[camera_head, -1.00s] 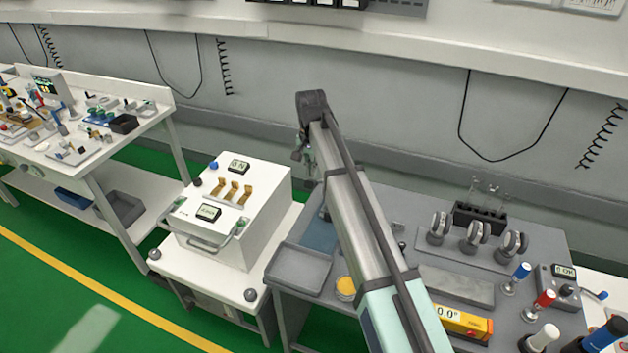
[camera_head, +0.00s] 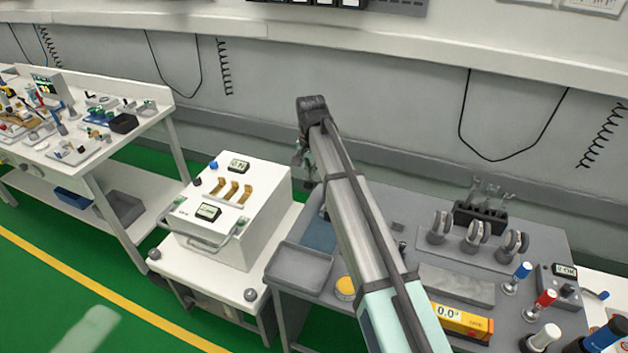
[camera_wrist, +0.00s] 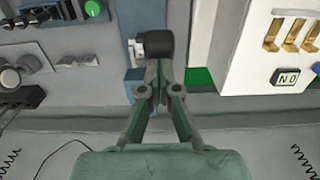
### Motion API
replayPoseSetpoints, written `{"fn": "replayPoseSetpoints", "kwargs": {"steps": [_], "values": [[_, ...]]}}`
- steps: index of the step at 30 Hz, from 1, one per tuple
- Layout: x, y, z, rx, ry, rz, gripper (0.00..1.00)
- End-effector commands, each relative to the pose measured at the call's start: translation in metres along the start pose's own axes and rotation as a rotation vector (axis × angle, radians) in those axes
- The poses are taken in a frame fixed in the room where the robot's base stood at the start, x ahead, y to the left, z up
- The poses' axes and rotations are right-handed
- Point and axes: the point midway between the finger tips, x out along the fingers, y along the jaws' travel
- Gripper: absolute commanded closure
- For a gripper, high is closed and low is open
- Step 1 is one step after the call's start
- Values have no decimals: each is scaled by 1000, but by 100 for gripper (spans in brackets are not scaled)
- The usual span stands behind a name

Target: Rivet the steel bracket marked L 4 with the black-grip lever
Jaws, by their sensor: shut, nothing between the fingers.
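My gripper (camera_wrist: 158,45) shows in the wrist view with its two green-grey fingers converging on dark tips; it is shut and empty. In the head view it is small (camera_head: 302,155), hanging below the end of my raised arm and partly hidden. It is over the back of the gap between the white cart and the grey bench, apart from both. I cannot make out a steel bracket marked L 4, nor tell which lever has a black grip. Three round-headed metal devices (camera_head: 477,234) stand on the grey bench.
The grey bench (camera_head: 400,212) carries a yellow 0.0° gauge (camera_head: 461,321), a grey tray (camera_head: 298,268), a black holder (camera_head: 480,218) and posts with blue, red and white grips. A white cart box (camera_head: 237,205) has brass hooks. A cluttered workbench (camera_head: 130,139) is left. My arm covers part of the bench.

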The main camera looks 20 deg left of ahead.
Motion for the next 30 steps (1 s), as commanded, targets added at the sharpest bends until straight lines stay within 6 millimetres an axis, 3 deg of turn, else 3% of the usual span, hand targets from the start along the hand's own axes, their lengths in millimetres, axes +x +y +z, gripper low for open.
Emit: {"fn": "replayPoseSetpoints", "kwargs": {"steps": [15, 30], "values": [[24, 0, 0, 0, -1, 0, 100], [27, 0, 1, 0, 0, 1, 100]]}}
